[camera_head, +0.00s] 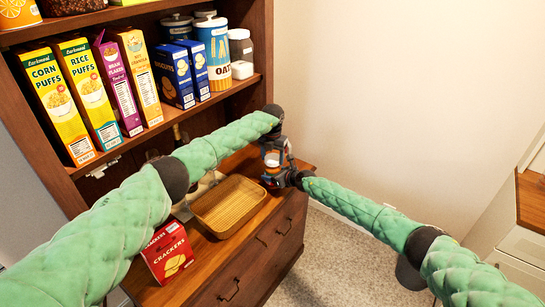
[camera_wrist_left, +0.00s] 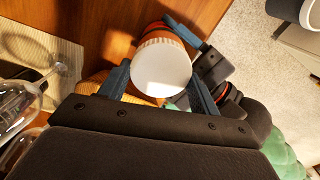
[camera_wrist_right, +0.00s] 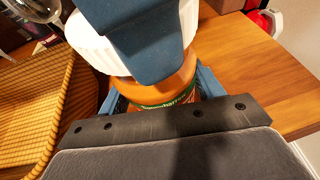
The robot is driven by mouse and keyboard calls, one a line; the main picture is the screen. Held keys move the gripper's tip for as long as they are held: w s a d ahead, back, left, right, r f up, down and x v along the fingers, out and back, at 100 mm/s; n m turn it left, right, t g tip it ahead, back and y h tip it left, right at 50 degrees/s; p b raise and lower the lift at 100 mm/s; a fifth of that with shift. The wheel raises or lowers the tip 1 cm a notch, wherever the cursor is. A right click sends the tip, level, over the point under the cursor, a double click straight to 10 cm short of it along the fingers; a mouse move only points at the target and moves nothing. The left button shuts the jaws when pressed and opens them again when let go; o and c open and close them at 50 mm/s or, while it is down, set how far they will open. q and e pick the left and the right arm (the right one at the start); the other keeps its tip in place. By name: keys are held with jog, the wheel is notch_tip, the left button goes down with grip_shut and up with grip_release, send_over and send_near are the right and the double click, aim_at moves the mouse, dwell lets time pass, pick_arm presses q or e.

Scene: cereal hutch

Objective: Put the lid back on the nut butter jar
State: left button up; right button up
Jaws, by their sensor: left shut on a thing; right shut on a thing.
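The white lid (camera_wrist_left: 162,68) is between the two fingers of my left gripper (camera_wrist_left: 160,84), which is shut on it. The amber nut butter jar (camera_wrist_right: 182,82), with a green label, is between the fingers of my right gripper (camera_wrist_right: 162,96), shut on it from the side. In the right wrist view the lid (camera_wrist_right: 90,45) sits at the top of the jar, partly behind a left finger. I cannot tell whether it is fully seated. In the head view both grippers meet above the right end of the wooden counter, and they mostly hide jar and lid.
A woven tray (camera_head: 202,222) stands on the counter left of the grippers, with a red crackers box (camera_head: 168,253) in front. Wine glasses (camera_wrist_left: 30,82) stand close by in the left wrist view. Cereal boxes fill the shelf (camera_head: 165,122) above. The counter's right end (camera_wrist_right: 265,85) is clear.

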pick_arm(q)
jog(key=shift+f, duration=0.55)
dwell(0.4)
pick_arm(e)
jog(key=c, duration=0.5)
pick_arm(q)
jog(key=m, duration=0.4)
jog(key=shift+a+m, duration=0.1)
jog(key=shift+m, duration=0.2)
jog(key=m, duration=0.4)
jog(key=shift+w, duration=0.15)
jog(key=m, duration=0.5)
jog(key=shift+w+a+m, duration=0.1)
jog(key=shift+m, duration=0.2)
jog(key=m, duration=0.6)
jog(key=shift+w+m, duration=0.15)
jog(key=shift+m, duration=0.15)
jog(key=m, duration=0.4)
jog(key=shift+f, duration=0.1)
jog(key=m, duration=0.4)
jog(key=shift+w, duration=0.1)
jog(key=m, duration=0.6)
jog(key=shift+d+m, duration=0.2)
jog(key=shift+m, duration=0.2)
